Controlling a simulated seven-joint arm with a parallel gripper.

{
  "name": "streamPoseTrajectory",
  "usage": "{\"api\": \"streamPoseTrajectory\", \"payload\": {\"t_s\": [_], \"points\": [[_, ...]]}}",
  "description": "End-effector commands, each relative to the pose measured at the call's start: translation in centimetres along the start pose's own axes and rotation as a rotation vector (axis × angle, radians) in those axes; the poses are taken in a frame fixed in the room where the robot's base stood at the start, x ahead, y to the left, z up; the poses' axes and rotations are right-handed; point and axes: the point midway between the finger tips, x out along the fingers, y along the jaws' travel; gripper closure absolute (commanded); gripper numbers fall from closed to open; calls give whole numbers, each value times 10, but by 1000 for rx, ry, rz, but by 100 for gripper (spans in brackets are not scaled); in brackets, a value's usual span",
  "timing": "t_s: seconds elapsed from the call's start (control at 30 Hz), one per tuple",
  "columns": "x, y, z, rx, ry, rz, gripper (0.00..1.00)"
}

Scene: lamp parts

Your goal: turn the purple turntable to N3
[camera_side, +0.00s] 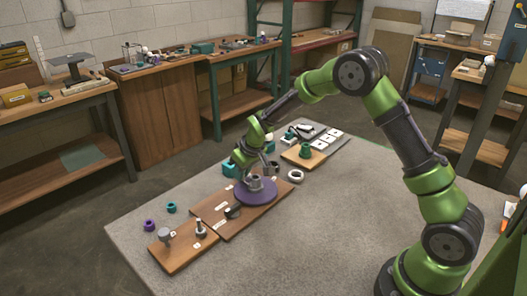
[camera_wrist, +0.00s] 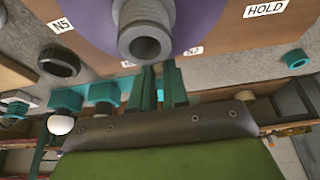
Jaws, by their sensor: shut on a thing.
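The purple turntable (camera_side: 256,194) lies flat on a brown board (camera_side: 222,220) on the grey table. It also shows at the top of the wrist view (camera_wrist: 200,25). A grey threaded collar (camera_wrist: 145,38) stands on it. My gripper (camera_side: 260,178) is at the turntable, shut. In the wrist view its narrow teal fingers (camera_wrist: 160,72) reach the turntable's near edge, just behind the collar. The exact contact is hidden. The labels N5 (camera_wrist: 60,25), N3 (camera_wrist: 193,50) and HOLD (camera_wrist: 266,8) are readable around the turntable. Another label between N5 and N3 is partly covered.
A smaller board (camera_side: 182,248) with upright parts stands at the front left. A white ring (camera_side: 296,175) and a board with a green part (camera_side: 305,150) are to the right. The table's front right is clear.

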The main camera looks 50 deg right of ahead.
Motion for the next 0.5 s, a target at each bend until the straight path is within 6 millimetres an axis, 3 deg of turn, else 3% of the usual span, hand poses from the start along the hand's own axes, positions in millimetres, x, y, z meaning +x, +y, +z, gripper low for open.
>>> {"api": "streamPoseTrajectory", "payload": {"t_s": [0.5], "points": [[-2, 21, 4, 362, -3, 151, 100]]}}
